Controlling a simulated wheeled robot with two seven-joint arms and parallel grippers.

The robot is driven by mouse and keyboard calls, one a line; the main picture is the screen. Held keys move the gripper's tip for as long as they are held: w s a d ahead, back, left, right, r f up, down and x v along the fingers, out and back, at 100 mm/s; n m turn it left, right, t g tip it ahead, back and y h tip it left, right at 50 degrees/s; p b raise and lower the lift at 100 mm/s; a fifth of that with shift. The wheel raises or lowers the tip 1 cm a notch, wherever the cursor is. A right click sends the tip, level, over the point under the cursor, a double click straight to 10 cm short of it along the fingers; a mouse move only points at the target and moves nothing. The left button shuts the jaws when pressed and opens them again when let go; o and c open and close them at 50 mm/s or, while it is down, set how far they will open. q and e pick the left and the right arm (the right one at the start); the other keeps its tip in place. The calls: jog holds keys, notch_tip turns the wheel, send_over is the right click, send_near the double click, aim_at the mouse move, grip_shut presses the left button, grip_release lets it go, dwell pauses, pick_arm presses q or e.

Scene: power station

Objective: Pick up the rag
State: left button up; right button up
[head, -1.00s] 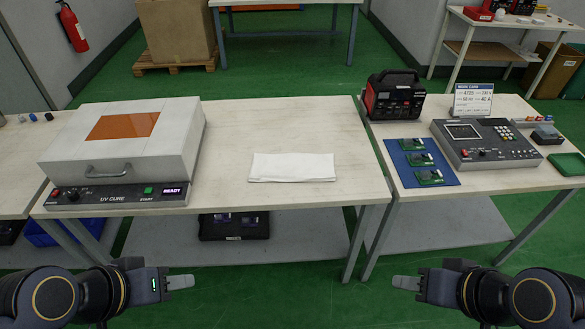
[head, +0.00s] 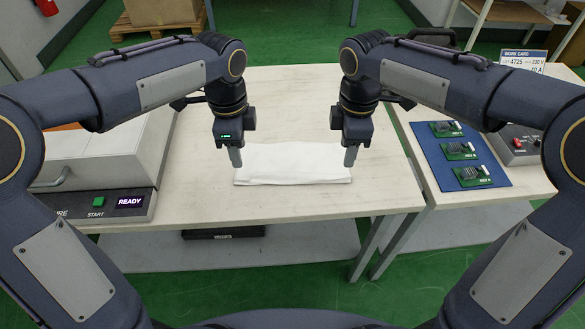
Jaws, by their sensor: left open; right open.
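The rag (head: 293,165) is a white folded cloth lying flat near the front edge of the middle table. My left gripper (head: 236,158) points down at the rag's left end. My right gripper (head: 350,156) points down at the rag's right end. Both are open, each seen nearly edge-on with its fingertips close to the cloth. I cannot tell whether the fingertips touch it. The rag looks flat and unlifted.
The UV cure box (head: 90,165) stands on the left of the same table (head: 300,212), its panel reading READY. On the right table, a blue mat (head: 490,185) holds several green circuit boards, beside a grey test device (head: 518,148). The table behind the rag is clear.

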pick_arm(q)
notch_tip(320, 180, down, 8)
jog(key=shift+r, duration=0.1)
pick_arm(e)
send_over(340, 183)
notch_tip(340, 183, down, 8)
jog(key=shift+r, duration=0.1)
pick_arm(q)
jog(key=shift+f+b, duration=0.85)
jog(key=shift+f, duration=0.05)
pick_arm(e)
jog(key=shift+f, duration=0.85)
pick_arm(q)
jog(key=shift+r, duration=0.1)
jog(key=shift+c, duration=0.2)
pick_arm(e)
jog(key=shift+f, duration=0.1)
jog(key=shift+c, duration=0.2)
pick_arm(q)
grip_shut()
pick_arm(e)
grip_shut()
